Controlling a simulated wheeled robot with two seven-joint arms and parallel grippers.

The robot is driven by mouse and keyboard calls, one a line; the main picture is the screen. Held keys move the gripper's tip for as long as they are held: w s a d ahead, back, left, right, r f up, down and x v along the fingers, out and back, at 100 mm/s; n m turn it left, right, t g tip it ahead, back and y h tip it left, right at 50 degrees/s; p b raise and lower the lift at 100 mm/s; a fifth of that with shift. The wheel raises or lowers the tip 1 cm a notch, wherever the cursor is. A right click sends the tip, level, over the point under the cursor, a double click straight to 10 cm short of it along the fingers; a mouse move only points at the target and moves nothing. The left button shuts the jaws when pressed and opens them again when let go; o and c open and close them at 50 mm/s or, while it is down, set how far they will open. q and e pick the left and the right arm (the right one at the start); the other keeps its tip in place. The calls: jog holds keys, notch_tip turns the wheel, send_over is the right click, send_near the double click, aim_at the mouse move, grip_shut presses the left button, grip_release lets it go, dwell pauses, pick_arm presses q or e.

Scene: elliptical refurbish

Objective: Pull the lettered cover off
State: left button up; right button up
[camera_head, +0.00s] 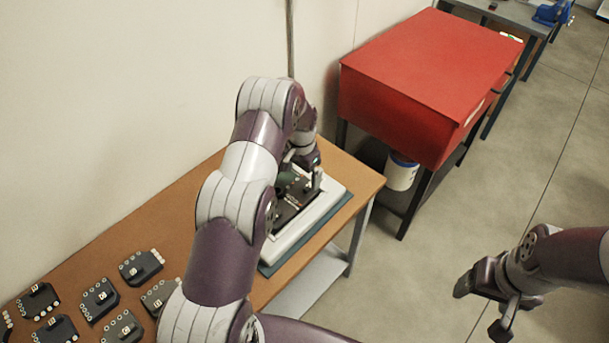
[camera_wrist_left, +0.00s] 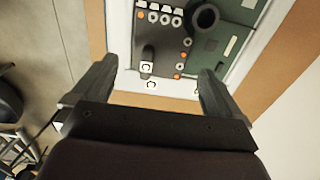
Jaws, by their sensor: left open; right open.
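A pale-framed device (camera_head: 290,238) lies on the brown table, with dark and green panels inside its frame. In the left wrist view a dark grey cover (camera_wrist_left: 164,44) carries a raised black block, a white letter tag and several round studs; the letter is too small to read surely. Green board (camera_wrist_left: 208,51) shows beside it, with a black round part above. My left gripper (camera_wrist_left: 158,68) is open over the device, its fingers on either side of the tagged block and no grip visible. My right gripper (camera_head: 484,308) is open and empty, over the floor at right.
Several dark lettered plates (camera_head: 100,298) lie at the table's left end. A red cabinet (camera_head: 420,75) stands beyond the table, with a white bucket (camera_head: 401,172) below it. A wall runs along the table's back. The floor at right is clear.

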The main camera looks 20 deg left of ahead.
aim_at(302, 188)
pick_arm(q)
jog(key=f, duration=0.3)
jog(key=w+f+p, duration=0.1)
jog(key=f, duration=0.1)
jog(key=shift+d+f, duration=0.1)
jog(key=shift+s+f, duration=0.3)
jog(key=shift+f, duration=0.1)
